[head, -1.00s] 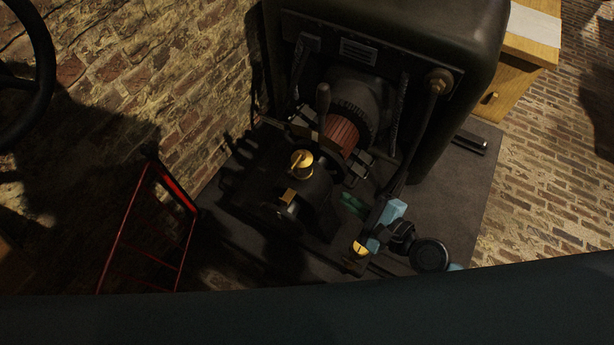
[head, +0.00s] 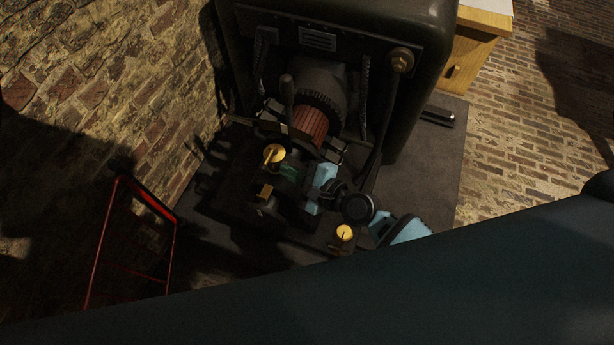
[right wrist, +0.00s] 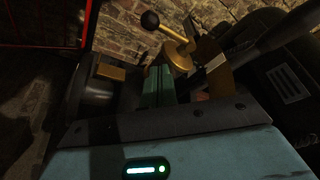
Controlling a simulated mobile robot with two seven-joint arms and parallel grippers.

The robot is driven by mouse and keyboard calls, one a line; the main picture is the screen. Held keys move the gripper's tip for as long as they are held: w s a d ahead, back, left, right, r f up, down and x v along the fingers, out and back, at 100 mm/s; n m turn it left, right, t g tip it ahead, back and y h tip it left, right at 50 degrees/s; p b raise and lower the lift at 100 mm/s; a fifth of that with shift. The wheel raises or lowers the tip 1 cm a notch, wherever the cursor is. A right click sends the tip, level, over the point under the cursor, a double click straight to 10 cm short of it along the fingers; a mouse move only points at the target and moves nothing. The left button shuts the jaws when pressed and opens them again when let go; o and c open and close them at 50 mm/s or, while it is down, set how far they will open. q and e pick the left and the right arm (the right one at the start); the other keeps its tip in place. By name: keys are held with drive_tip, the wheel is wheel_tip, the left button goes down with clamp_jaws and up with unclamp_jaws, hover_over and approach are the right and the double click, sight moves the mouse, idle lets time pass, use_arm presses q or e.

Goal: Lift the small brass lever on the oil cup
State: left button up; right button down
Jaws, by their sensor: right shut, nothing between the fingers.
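The brass oil cup (head: 273,154) sits on top of the dark machine, left of the copper-coloured ribbed drum. In the right wrist view the cup (right wrist: 178,60) shows close up, with the small brass lever (right wrist: 170,33) slanting up and left from it to a dark ball knob (right wrist: 150,20). In the head view the lever is too small to make out clearly. My right gripper (head: 285,168) is shut and empty, its green fingers just right of and below the cup. In the right wrist view the finger tips (right wrist: 163,58) are close beside the cup; I cannot tell whether they touch. My left gripper is out of view.
A second brass cap (head: 344,233) is lower right on the machine. The ribbed drum (head: 311,127) and the large dark housing (head: 400,45) stand behind the cup. A red metal frame (head: 150,200) stands at the left near the brick wall. A wooden cabinet (head: 480,45) is at the back right.

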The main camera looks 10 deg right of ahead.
sight(268, 159)
drive_tip(key=shift+s+a+r+p, duration=0.2)
drive_tip(key=shift+a+r+p, duration=0.4)
drive_tip(key=shift+a+r, duration=0.45)
drive_tip(key=shift+s+a, duration=0.15)
drive_tip(key=shift+p, duration=0.3)
drive_tip(key=shift+r+m+p, duration=0.25)
drive_tip(key=shift+m+p, duration=0.05)
drive_tip(key=shift+p, duration=0.1)
